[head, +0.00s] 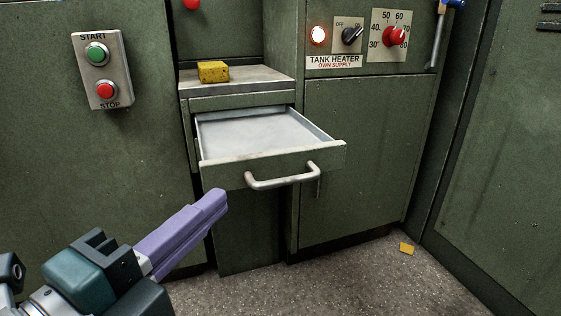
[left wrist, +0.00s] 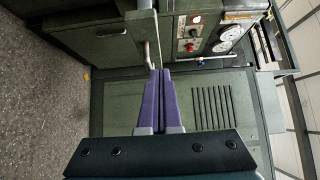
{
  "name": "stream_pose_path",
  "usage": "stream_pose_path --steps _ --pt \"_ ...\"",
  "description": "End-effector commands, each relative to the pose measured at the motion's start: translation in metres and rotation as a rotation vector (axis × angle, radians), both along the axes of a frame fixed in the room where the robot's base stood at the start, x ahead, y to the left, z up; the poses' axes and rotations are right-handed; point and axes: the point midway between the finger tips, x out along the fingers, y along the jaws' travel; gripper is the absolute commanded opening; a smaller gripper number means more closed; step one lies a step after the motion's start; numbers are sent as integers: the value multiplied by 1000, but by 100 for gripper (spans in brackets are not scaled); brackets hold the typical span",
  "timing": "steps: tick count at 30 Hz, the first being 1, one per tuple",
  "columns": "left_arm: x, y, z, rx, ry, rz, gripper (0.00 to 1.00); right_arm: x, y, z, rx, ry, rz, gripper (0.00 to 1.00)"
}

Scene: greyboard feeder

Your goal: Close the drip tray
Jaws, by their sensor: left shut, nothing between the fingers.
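The drip tray (head: 262,160) is a drawer-like tray with a green front, a pale grey inside and a grey bar handle (head: 283,178). In the head view it stands pulled out from the green machine, below a small shelf, and looks empty. My left gripper (head: 222,197) has purple fingers and is shut with nothing in it. It is in front of the tray, lower and left of the handle, and apart from it in the picture. In the left wrist view the shut fingers (left wrist: 161,72) point at the machine. My right gripper is in neither view.
A yellow sponge (head: 213,72) lies on the shelf (head: 240,80) above the tray. A start/stop box (head: 102,70) is on the left panel. Heater controls (head: 350,38) are at upper right. A small yellow piece (head: 406,248) lies on the otherwise clear floor.

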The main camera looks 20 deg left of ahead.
Motion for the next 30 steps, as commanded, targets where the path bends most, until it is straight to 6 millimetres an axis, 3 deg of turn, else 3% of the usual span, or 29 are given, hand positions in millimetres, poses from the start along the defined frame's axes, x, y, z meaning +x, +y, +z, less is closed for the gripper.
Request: stream_pose_path --steps 6,12,30 --pt "43 -7 2 3 -3 0 0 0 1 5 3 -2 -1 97" --pt "64 10 0 2 -1 1 0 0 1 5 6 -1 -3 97" --pt "74 18 0 0 0 2 0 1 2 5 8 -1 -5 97"
